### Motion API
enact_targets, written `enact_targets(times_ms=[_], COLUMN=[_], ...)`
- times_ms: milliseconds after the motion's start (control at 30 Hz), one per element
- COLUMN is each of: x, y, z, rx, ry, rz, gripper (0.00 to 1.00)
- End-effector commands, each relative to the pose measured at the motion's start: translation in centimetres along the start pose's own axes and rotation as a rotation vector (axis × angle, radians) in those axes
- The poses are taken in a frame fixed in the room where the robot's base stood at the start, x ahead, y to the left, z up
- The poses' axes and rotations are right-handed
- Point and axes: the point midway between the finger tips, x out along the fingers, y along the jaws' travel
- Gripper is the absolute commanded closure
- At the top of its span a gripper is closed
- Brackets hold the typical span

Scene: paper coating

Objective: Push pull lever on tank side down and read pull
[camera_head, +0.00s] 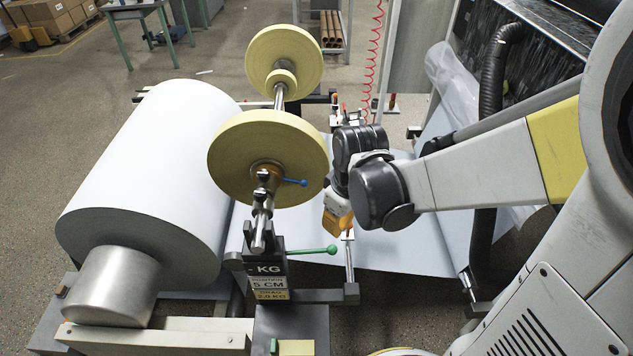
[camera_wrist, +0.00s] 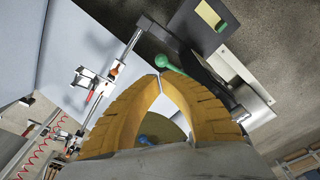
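The green lever (camera_head: 315,251) ends in a round knob and sticks out to the right from the black stand below the yellow disc, roughly level. Its knob shows in the wrist view (camera_wrist: 170,61) just beyond my fingertips; contact cannot be told. My gripper (camera_head: 336,226) has yellow fingers, above and right of the lever. In the wrist view its tips (camera_wrist: 159,80) meet, with nothing seen held between them. A blue-knobbed lever (camera_head: 296,182) sits higher, by the disc hub. The stand's sign (camera_head: 269,283) shows "KG", "5 CM" and "2.0 KG"; I cannot read a pull value.
The large white paper roll (camera_head: 150,180) lies left of the stand. Two yellow discs (camera_head: 240,150) sit on a shaft above. Pale sheet (camera_head: 400,240) runs behind my gripper. A black hose (camera_head: 490,90) hangs at right.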

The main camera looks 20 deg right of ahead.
Motion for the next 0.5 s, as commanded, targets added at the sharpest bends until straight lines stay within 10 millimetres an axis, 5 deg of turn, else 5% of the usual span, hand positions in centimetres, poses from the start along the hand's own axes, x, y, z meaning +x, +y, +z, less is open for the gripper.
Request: enact_targets(times_ms=[500], x=[1.32], y=[-0.01], z=[0.16], rx=[-0.041], ry=[-0.03], rz=[-0.025], gripper=[1.0])
